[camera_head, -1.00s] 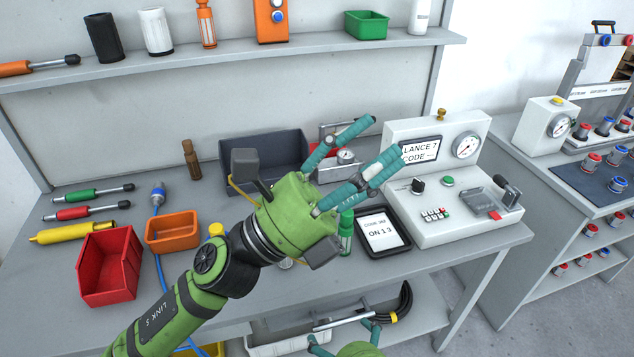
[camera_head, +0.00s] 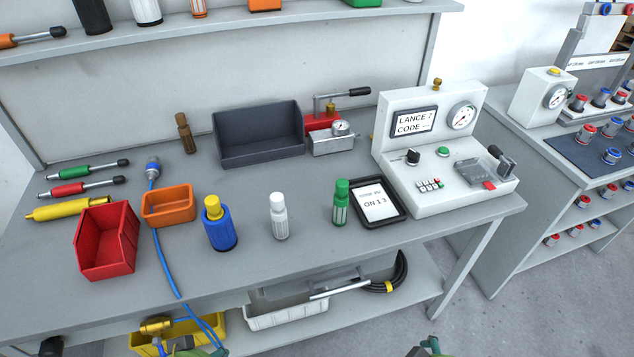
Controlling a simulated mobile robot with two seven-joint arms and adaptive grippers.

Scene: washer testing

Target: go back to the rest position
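Neither gripper can be made out now. Only small green and dark pieces, which look like parts of my arms, show at the bottom edge of the head view. On the bench (camera_head: 330,245) stand a blue bottle with a yellow cap (camera_head: 220,226), a white bottle (camera_head: 279,217) and a green bottle (camera_head: 341,204), all upright and with no gripper near them. A tablet (camera_head: 379,202) reading "ON 1 3" lies beside the green bottle.
The white tester (camera_head: 440,165), with gauge and keypad, stands at the bench's right. A red bin (camera_head: 107,240), orange bin (camera_head: 169,206) and dark bin (camera_head: 258,137) stand on the bench. A blue hose (camera_head: 163,258) runs over its front edge. A second bench (camera_head: 515,110) is at right.

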